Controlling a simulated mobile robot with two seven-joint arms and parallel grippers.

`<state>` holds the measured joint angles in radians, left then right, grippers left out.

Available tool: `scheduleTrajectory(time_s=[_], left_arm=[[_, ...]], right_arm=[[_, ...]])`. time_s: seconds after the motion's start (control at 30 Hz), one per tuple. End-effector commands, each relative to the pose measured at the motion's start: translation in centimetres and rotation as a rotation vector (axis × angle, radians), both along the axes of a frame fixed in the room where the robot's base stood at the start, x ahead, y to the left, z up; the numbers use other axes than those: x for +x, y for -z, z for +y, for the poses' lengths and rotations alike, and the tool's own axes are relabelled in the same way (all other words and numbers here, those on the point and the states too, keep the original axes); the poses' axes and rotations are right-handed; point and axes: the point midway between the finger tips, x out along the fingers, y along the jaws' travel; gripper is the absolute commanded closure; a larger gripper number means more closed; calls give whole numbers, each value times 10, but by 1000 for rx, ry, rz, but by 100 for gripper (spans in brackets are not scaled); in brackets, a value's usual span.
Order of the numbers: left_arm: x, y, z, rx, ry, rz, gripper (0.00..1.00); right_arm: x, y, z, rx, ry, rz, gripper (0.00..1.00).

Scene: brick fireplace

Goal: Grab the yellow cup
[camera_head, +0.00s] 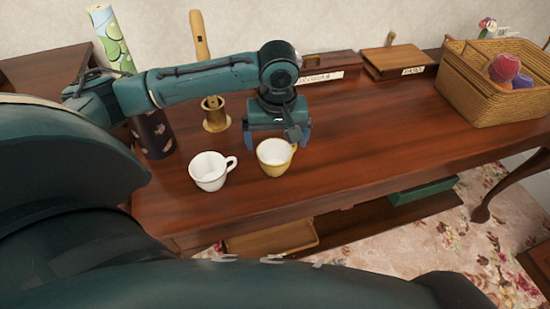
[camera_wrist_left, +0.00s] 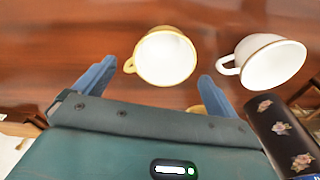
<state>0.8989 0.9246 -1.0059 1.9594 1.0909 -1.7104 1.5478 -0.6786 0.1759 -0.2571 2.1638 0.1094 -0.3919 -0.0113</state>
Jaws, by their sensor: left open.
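The yellow cup (camera_head: 273,160) stands upright on the wooden table near its front edge, its handle to the right. My left gripper (camera_head: 277,138) is open and empty, just behind and above this cup, pointing down. In the left wrist view the yellow cup (camera_wrist_left: 166,58) appears between and slightly beyond the two open fingertips (camera_wrist_left: 158,70). Its handle there is close to the left fingertip. I cannot tell whether a finger touches the cup. My right gripper is not in view.
A white cup (camera_head: 208,172) stands just left of the yellow one. A dark flowered cylinder (camera_head: 153,135) and a wooden holder (camera_head: 215,122) are behind. Two wooden boxes line the wall. A wicker basket (camera_head: 490,95) is at the right. The table's right-middle is clear.

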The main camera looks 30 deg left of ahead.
Motion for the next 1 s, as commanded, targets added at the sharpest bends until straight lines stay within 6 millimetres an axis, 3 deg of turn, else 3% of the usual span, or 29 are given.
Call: scheduleTrajectory(time_s=[0.23,0.53,1.0], left_arm=[[0,37,6,2,1,1,4],[1,41,7,2,2,0,4],[1,41,6,1,2,-1,41]], right_arm=[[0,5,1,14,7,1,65],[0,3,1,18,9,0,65],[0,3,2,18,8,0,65]])
